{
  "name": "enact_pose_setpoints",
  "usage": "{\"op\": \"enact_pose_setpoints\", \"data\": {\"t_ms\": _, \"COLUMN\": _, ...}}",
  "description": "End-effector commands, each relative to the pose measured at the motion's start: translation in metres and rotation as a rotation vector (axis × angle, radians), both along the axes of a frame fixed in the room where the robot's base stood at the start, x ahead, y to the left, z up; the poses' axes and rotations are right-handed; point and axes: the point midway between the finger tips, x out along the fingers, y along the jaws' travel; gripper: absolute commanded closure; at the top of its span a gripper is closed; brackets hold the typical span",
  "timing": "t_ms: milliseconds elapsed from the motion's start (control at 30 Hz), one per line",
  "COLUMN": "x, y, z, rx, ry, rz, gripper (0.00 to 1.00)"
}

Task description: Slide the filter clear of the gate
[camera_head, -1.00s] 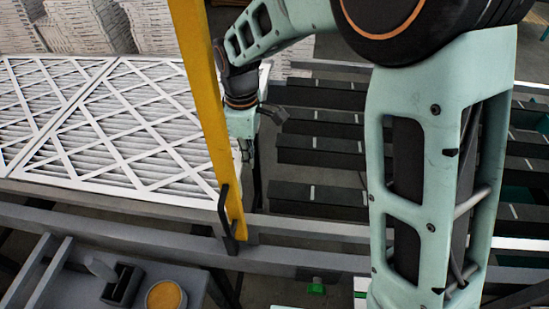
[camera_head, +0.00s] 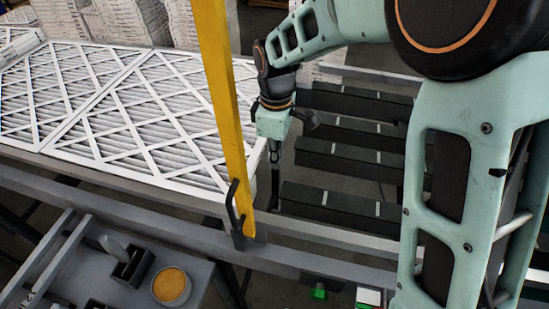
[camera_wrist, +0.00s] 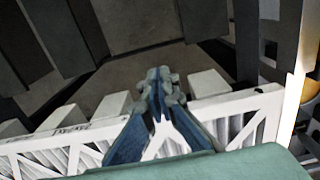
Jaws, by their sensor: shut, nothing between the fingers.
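A white-framed pleated filter (camera_head: 140,118) with diagonal strips lies flat on the left side of the conveyor. Its right end reaches past the yellow gate bar (camera_head: 222,90), which crosses in front of it and hides part of it. In the wrist view the filter's white edge (camera_wrist: 235,103) runs across the lower part. My gripper (camera_head: 275,200) points down at the filter's right end. Its blue-grey fingers (camera_wrist: 157,85) are together and empty, close beside that edge. I cannot tell if they touch it.
Another filter (camera_head: 40,90) lies against the first on its left. Dark conveyor slats (camera_head: 350,160) with gaps lie bare to the right. A grey rail (camera_head: 130,210) runs along the front. A tray with a round tan-filled cup (camera_head: 171,286) stands at front left. Stacked filters (camera_head: 110,22) stand behind.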

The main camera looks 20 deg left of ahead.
Motion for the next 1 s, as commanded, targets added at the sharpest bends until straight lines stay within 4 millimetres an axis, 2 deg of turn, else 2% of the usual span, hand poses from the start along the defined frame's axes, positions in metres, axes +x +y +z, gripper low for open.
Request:
{"op": "enact_pose_setpoints", "data": {"t_ms": 100, "x": 0.000, "y": -0.001, "z": 0.000, "rx": 0.000, "ry": 0.000, "rz": 0.000, "gripper": 1.00}}
{"op": "enact_pose_setpoints", "data": {"t_ms": 300, "x": 0.002, "y": 0.000, "z": 0.052, "rx": 0.004, "ry": -0.005, "rz": -0.001, "gripper": 1.00}}
{"op": "enact_pose_setpoints", "data": {"t_ms": 500, "x": 0.001, "y": 0.000, "z": 0.086, "rx": 0.002, "ry": -0.002, "rz": 0.000, "gripper": 1.00}}
{"op": "enact_pose_setpoints", "data": {"t_ms": 667, "x": 0.000, "y": -0.001, "z": 0.098, "rx": 0.000, "ry": 0.000, "rz": 0.000, "gripper": 1.00}}
{"op": "enact_pose_setpoints", "data": {"t_ms": 867, "x": 0.002, "y": -0.003, "z": 0.100, "rx": 0.008, "ry": 0.003, "rz": -0.030, "gripper": 1.00}}
{"op": "enact_pose_setpoints", "data": {"t_ms": 967, "x": 0.008, "y": -0.010, "z": 0.102, "rx": 0.050, "ry": 0.018, "rz": -0.181, "gripper": 1.00}}
{"op": "enact_pose_setpoints", "data": {"t_ms": 1000, "x": 0.012, "y": -0.014, "z": 0.105, "rx": 0.079, "ry": 0.030, "rz": -0.284, "gripper": 1.00}}
